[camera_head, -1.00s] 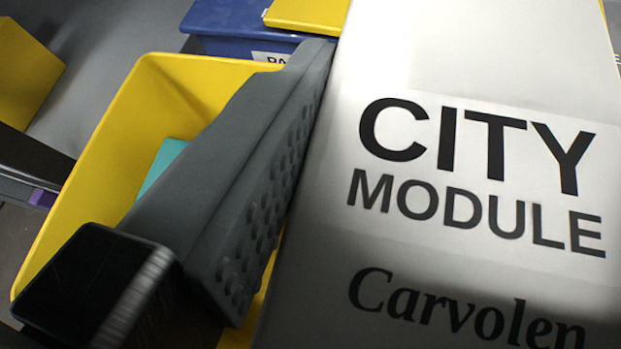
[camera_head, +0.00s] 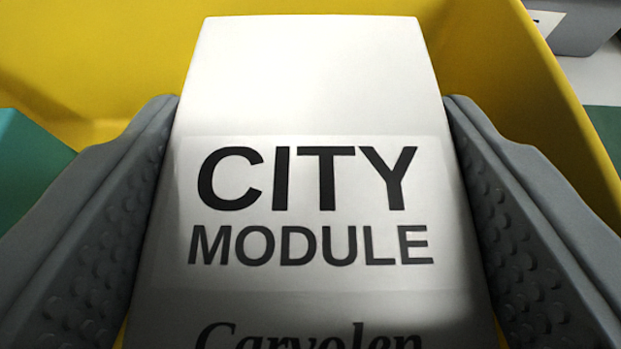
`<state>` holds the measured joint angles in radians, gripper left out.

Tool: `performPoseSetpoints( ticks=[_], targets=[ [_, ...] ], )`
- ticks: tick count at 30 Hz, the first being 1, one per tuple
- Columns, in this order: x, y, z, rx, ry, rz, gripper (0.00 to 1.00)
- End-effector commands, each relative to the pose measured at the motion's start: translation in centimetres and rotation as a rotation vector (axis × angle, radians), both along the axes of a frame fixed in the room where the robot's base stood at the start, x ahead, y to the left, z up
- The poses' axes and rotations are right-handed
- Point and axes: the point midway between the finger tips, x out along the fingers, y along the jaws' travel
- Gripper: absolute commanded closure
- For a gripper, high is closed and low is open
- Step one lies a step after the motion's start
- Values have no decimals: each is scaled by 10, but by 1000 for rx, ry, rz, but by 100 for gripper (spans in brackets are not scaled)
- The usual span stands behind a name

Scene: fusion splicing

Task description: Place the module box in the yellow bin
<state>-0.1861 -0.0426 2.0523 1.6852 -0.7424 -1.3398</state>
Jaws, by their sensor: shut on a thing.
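The white module box (camera_head: 310,75), lettered "CITY MODULE" and "Carvolen", fills the middle of the view. My gripper (camera_head: 312,110) is shut on it, with one grey studded finger against its left side and the other against its right. The yellow bin (camera_head: 500,60) surrounds the box's far end, its walls showing behind and to both sides. The box appears within the bin's opening. Whether its underside touches the bin floor is hidden.
A teal-green object (camera_head: 28,165) lies at the left, beside my left finger and apparently inside the bin. A grey container (camera_head: 590,28) with a white label stands outside at the top right. A green surface (camera_head: 606,138) shows beyond the bin's right wall.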

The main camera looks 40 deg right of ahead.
Motion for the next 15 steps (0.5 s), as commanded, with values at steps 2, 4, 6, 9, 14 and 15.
performPoseSetpoints(
  ticks=[2,4,6,9,14,15],
  targets=[
    [0,0,0,0,0,0,60],
    [0,0,0,0,0,0,60],
    [0,0,0,0,0,0,60],
    [0,0,-3,-1,1,0,60],
    [0,0,-7,-1,1,1,60],
    [0,0,-8,-2,1,0,60]
  ],
)
